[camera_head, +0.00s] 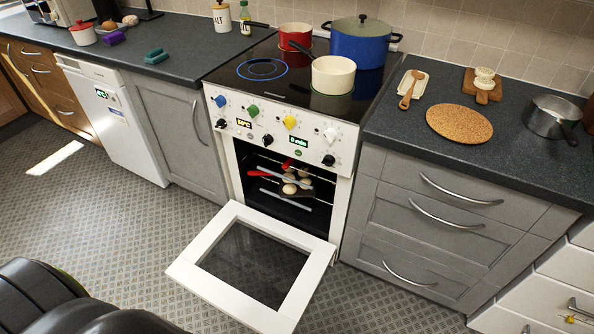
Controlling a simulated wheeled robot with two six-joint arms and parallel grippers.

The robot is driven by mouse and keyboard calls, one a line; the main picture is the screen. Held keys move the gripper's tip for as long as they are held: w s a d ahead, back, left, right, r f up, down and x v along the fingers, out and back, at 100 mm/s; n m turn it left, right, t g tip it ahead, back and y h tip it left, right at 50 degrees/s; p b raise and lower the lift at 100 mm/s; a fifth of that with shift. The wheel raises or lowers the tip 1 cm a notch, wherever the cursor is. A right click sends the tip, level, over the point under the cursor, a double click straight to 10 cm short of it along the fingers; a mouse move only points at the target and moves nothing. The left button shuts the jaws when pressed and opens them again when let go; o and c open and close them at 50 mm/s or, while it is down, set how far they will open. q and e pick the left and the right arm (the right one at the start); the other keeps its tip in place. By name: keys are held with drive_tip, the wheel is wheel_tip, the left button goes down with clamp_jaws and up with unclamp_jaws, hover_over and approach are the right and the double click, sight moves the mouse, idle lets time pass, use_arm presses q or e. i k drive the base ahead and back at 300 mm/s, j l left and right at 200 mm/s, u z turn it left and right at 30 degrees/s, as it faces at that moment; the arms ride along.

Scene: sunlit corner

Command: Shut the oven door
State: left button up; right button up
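The oven (288,150) is a white cooker with coloured knobs and a black glass hob. Its door (253,263) is open, hinged at the bottom and folded down, sticking out low over the floor. The door has a white frame and a dark glass window. The dark cavity (290,205) is exposed, with racks and several pale round items and a red-handled thing inside. Neither of my grippers shows in the head view. Dark rounded parts at the bottom left look like my own body.
Grey cabinets with drawers (440,225) flank the oven on the right, and a white dishwasher (115,115) stands to the left. A blue pot (360,45), a red pot (295,36) and a cream pan (333,76) stand on the hob. The patterned floor (120,225) left of the door is clear.

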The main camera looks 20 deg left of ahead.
sight(184, 271)
drive_tip(key=k+j, duration=0.1)
drive_tip(key=j, duration=0.3)
drive_tip(key=k+j, duration=0.1)
drive_tip(key=j, duration=0.3)
drive_tip(key=k+j, duration=0.1)
drive_tip(key=j, duration=0.3)
drive_tip(key=k+j+z, duration=0.1)
drive_tip(key=j, duration=0.25)
drive_tip(key=k+j, duration=0.1)
drive_tip(key=j, duration=0.3)
